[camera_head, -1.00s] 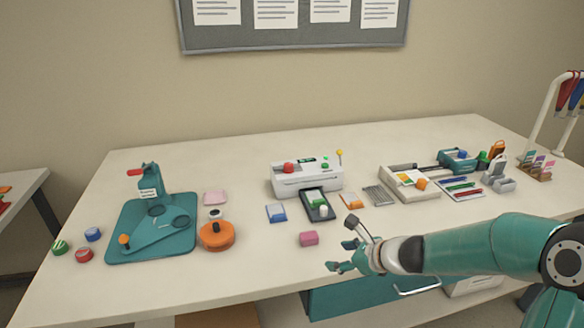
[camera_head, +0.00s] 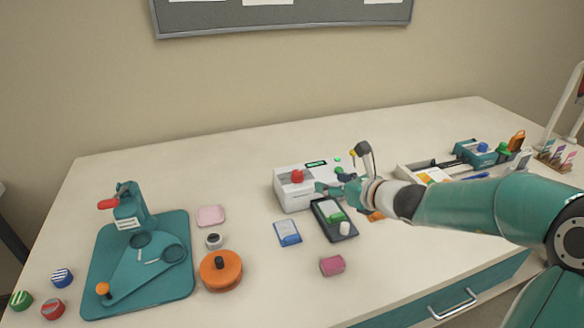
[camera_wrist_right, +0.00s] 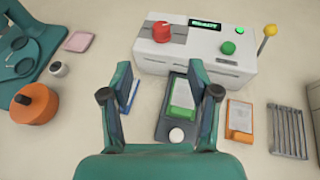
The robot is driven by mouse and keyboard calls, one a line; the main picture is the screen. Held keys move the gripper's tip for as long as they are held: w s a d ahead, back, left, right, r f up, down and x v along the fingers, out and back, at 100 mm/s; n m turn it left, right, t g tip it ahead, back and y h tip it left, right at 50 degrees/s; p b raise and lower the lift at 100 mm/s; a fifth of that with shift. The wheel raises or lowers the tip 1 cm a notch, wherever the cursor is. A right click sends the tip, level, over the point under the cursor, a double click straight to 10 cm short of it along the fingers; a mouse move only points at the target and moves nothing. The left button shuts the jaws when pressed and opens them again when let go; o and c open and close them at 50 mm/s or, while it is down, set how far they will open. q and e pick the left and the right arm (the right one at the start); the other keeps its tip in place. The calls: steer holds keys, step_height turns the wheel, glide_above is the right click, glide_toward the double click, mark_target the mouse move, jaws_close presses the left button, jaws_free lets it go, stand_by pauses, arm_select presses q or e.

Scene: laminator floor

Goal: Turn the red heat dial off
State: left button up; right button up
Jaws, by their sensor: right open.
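The red heat dial (camera_head: 297,177) sits on the top left of the white laminator (camera_head: 292,198). In the right wrist view the dial (camera_wrist_right: 83,38) is a red knob on a dark plate, left of a lit green display (camera_wrist_right: 206,25) and a green knob (camera_wrist_right: 228,47). My right gripper (camera_head: 330,188) is at the laminator's front right, to the right of the dial and apart from it. In the right wrist view the gripper (camera_wrist_right: 160,98) is open and empty, its fingers on either side of a dark tray. My left gripper is not in view.
The dark tray (camera_head: 342,232) with a green-edged card lies before the laminator. A yellow-tipped lever (camera_wrist_right: 270,29) stands at its right. A blue card (camera_head: 288,233), a pink block (camera_head: 332,265) and an orange spool (camera_head: 220,271) lie nearby. A teal press (camera_head: 135,208) stands left.

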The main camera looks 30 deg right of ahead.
mark_target(299, 174)
steer(key=p+x, duration=0.1)
steer(key=x, duration=1.3)
steer(key=shift+w+f, duration=0.2)
steer(key=shift+w, duration=0.1)
steer(key=shift+x, duration=0.8)
steer(key=shift+s, duration=0.1)
